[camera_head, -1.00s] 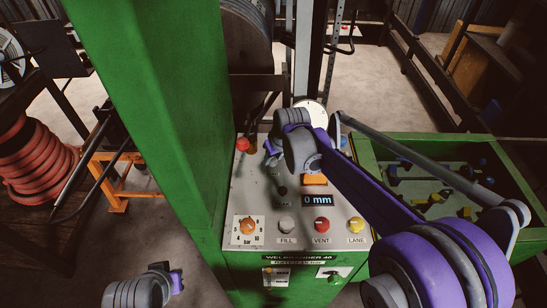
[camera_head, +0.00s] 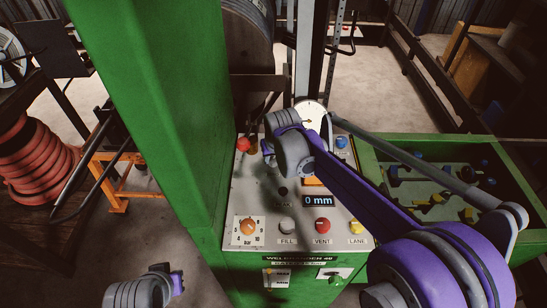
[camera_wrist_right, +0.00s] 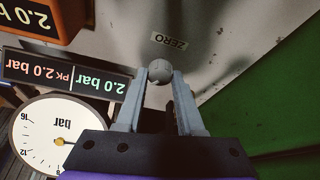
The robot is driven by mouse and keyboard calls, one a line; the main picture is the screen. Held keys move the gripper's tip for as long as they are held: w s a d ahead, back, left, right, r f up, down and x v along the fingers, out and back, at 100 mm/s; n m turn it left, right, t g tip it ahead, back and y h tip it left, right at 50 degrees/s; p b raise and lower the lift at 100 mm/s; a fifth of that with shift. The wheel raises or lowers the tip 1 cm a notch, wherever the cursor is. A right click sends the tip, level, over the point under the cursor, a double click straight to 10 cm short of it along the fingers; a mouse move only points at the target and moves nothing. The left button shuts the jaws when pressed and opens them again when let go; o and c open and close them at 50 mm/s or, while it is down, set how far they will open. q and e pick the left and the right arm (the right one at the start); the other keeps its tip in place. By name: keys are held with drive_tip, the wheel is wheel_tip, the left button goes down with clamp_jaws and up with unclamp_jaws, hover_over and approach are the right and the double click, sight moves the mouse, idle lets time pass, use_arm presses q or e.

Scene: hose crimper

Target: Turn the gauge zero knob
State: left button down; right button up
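The gauge zero knob (camera_wrist_right: 159,71) is a small round grey knob on the pale panel, beside a "ZERO" label (camera_wrist_right: 169,41). My right gripper (camera_wrist_right: 160,76) has its two fingers apart, one on each side of the knob. I cannot tell whether either finger touches it. The white dial gauge (camera_wrist_right: 55,137) is left of the gripper in the right wrist view and behind my right wrist in the head view (camera_head: 314,109). In the head view my right wrist hides the knob. Part of my left arm shows at bottom left, its fingers not discernible.
The panel carries an orange pressure knob (camera_head: 248,227), a grey fill button (camera_head: 287,226), a red vent button (camera_head: 322,226) and a yellow lane button (camera_head: 356,226). A green post (camera_head: 165,110) rises at left. A green tray (camera_head: 367,190) with fittings lies at right.

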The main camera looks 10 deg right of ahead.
drive_tip(key=shift+o, duration=0.8)
use_arm(q)
drive_tip(key=shift+w+r, duration=0.1)
drive_tip(key=shift+r, duration=0.25)
use_arm(e)
drive_tip(key=v, duration=1)
drive_tip(key=shift+r, duration=0.4)
drive_tip(key=shift+s+f, duration=0.1)
drive_tip(key=shift+s, duration=0.1)
